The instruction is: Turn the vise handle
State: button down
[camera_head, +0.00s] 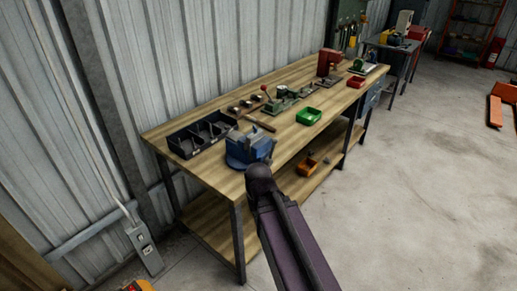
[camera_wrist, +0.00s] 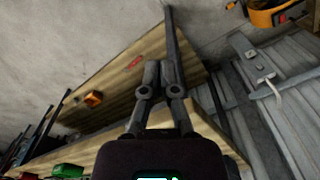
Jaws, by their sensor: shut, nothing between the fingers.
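The blue vise (camera_head: 248,148) sits at the near corner of the workbench top in the head view. Its handle cannot be made out there; my dark arm stands in front of its lower right side. My gripper (camera_wrist: 161,68) shows in the wrist view with its two grey fingers close together, shut and empty. It points past the bench edge toward the lower shelf and floor. A long dark bar runs beside the right finger; I cannot tell whether it is a bench leg or the handle. The vise is not clearly seen in the wrist view.
The workbench (camera_head: 205,168) holds a black divided tray (camera_head: 198,137), a hammer (camera_head: 261,124), a green bin (camera_head: 308,116) and a red bin (camera_head: 356,82). An orange bin (camera_head: 306,166) sits on the lower shelf. The concrete floor (camera_head: 420,190) to the right is mostly clear.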

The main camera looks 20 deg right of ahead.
jog(key=c, duration=0.9)
grip_release()
jog(key=shift+w, duration=0.1)
jog(key=shift+o, duration=1.4)
jog(key=shift+w+d+r, duration=0.1)
jog(key=shift+w+r, duration=0.15)
jog(key=n+t+y+p, duration=0.1)
jog(key=n+y+p, duration=0.5)
jog(key=p, duration=1)
send_near(273, 153)
jog(key=v, duration=0.5)
jog(key=shift+w+r, duration=0.15)
jog(key=shift+r, duration=0.05)
jog(key=shift+f, duration=0.15)
jog(key=b+x, duration=0.8)
jog(key=x, duration=0.1)
jog(key=b+x, duration=0.4)
jog(key=shift+w+a+f, duration=0.15)
jog(key=shift+w+a, duration=0.1)
jog(key=shift+w, duration=0.05)
